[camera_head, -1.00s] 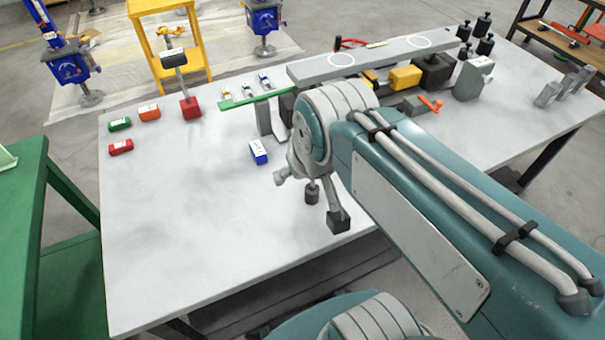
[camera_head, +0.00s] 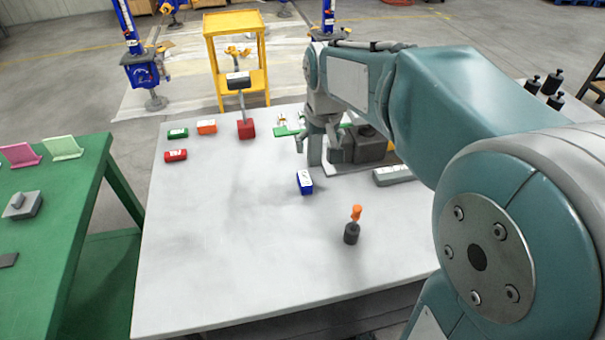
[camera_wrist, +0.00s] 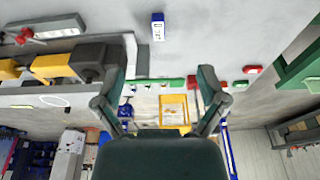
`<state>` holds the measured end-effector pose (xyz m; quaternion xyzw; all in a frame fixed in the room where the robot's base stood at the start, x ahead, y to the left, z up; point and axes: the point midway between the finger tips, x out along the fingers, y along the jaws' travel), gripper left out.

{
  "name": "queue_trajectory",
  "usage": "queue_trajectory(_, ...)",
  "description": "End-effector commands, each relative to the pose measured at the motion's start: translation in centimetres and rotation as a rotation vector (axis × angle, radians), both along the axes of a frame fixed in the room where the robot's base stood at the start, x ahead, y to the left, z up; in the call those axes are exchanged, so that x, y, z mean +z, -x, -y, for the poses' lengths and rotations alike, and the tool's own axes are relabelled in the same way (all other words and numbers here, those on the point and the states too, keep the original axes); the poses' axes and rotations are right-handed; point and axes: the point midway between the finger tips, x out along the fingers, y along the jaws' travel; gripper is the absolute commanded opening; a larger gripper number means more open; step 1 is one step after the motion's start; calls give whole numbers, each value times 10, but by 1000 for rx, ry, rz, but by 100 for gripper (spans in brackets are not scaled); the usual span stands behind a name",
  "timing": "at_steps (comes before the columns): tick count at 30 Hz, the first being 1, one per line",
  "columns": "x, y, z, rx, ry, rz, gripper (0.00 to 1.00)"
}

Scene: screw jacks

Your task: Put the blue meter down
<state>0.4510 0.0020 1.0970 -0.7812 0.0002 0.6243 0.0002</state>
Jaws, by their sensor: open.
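The blue meter (camera_head: 304,182), a small blue block with a white label, rests on the grey table (camera_head: 220,240) near its middle. It also shows in the wrist view (camera_wrist: 158,27), apart from the fingers. My gripper (camera_head: 318,143) is at the far side of the table, beyond the meter in the head view. In the wrist view my gripper (camera_wrist: 161,98) has its two fingers spread wide with nothing between them. In the head view, my arm covers part of the table's right side.
A dark cylinder with an orange top (camera_head: 351,231) stands right of the meter. Red (camera_head: 176,155), green (camera_head: 177,133) and orange (camera_head: 207,126) blocks lie at the far left. A dark block (camera_head: 368,145) is near my gripper. The table's front left is clear.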

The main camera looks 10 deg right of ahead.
Motion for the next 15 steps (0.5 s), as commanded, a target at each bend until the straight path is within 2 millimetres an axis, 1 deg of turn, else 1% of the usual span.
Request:
queue_trajectory(1, -10, -16, 0, 0, 0, -24, 91)
queue_trajectory(6, -41, -61, -1, 0, 0, -85, 91)
queue_trajectory(8, -54, -75, -1, 0, 0, -106, 91)
queue_trajectory(12, -87, -106, -1, 0, 0, -154, 91)
queue_trajectory(15, -110, -124, -1, 0, 1, -183, 91)
